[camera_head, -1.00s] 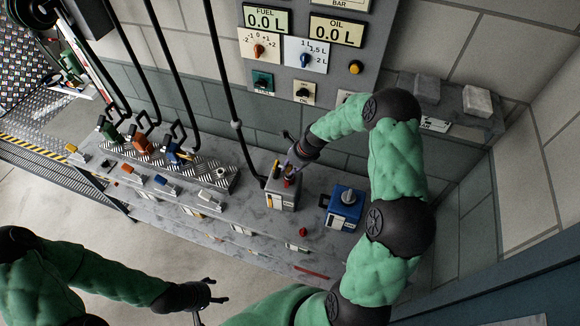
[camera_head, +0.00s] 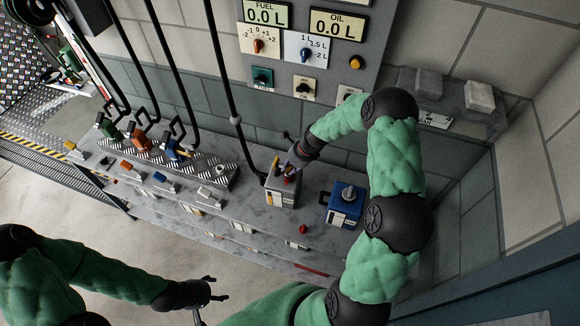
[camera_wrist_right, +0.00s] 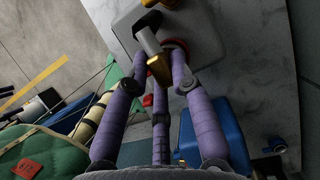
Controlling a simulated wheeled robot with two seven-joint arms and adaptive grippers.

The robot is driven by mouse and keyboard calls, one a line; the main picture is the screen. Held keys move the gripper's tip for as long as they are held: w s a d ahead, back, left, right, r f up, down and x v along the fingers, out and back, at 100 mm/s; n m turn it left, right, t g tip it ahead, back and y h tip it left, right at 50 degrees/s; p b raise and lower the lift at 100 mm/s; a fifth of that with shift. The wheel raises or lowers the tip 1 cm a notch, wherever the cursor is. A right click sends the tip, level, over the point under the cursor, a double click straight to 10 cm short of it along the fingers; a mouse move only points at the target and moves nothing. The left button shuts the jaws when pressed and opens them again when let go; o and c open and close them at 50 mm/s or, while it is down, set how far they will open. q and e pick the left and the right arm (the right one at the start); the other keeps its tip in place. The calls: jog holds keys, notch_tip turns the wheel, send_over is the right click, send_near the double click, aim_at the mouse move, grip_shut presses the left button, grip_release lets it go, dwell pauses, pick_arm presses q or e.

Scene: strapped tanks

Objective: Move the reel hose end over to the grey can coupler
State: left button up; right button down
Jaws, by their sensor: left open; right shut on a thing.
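The grey can (camera_head: 283,197) stands on the worktop at the foot of the wall, left of a blue can (camera_head: 343,207). My right gripper (camera_head: 290,172) is at its top. In the right wrist view, the purple fingers (camera_wrist_right: 160,72) close around a small brass-tipped grey fitting (camera_wrist_right: 150,42). A red ring (camera_wrist_right: 178,43) on the grey can shows right behind the fingertips. The fingers hide the contact, so I cannot tell whether the fitting is seated or is the reel hose end. My left gripper (camera_head: 217,290) is open and empty at the lower middle, away from the worktop.
Black hoses hang along the wall to green, orange and blue fittings (camera_head: 140,139) on a checkered rack (camera_head: 215,172). Another black hose (camera_head: 236,122) drops beside the grey can. A gauge panel (camera_head: 300,50) is above. A red knob (camera_head: 303,229) sits at the worktop's front.

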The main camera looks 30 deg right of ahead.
jog(key=shift+f, duration=0.2)
jog(key=c, duration=1)
grip_release()
jog(key=v, duration=1.2)
jog(key=o, duration=1)
